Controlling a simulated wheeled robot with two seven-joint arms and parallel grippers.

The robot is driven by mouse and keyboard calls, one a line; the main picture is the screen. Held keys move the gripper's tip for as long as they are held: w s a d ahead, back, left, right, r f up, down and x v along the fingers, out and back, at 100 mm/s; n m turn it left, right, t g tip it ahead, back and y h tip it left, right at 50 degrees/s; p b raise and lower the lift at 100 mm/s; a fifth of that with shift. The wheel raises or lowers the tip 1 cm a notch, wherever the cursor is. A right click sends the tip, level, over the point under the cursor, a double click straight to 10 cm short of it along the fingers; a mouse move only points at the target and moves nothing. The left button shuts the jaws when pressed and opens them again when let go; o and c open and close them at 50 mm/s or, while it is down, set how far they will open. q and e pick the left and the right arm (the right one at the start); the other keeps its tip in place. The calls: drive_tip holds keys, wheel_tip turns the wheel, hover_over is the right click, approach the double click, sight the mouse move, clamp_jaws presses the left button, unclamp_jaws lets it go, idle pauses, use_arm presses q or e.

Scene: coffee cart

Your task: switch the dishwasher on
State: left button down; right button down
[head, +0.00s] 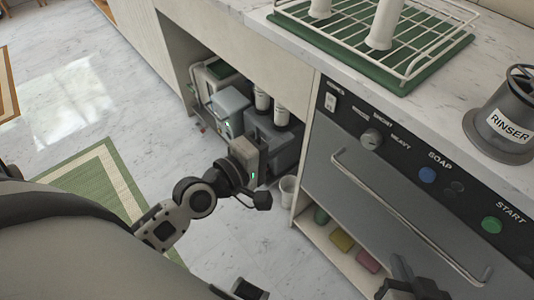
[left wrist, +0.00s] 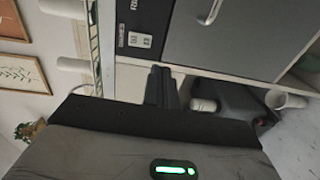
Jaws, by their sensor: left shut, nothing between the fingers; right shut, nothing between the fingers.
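The dishwasher (head: 385,215) has a dark control strip (head: 460,190) along its top front. A white rocker switch (head: 330,101) sits at the strip's left end, and it shows large in the left wrist view (left wrist: 139,40). I cannot tell which way it is pressed. My left gripper (head: 258,168) is below and left of the switch in the head view. Its shut, empty fingers (left wrist: 162,78) are apart from the switch in the left wrist view. My right gripper (head: 402,270) is shut and empty in front of the lower dishwasher door.
The strip also carries a knob (head: 371,138), a blue soap button (head: 428,174) and a green start button (head: 492,225). A long door handle (head: 400,210) sticks out. A rack (head: 400,45) and a rinser (head: 502,125) stand on the counter. A cup (head: 287,188) is near the open cabinet.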

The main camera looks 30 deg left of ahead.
use_arm(q)
drive_tip(key=v, duration=0.3)
drive_tip(key=shift+s+a+f, duration=0.1)
drive_tip(key=shift+s+f, duration=0.15)
drive_tip(key=shift+f, duration=0.1)
use_arm(e)
drive_tip(key=shift+w+r, duration=0.1)
drive_tip(key=shift+r, duration=0.05)
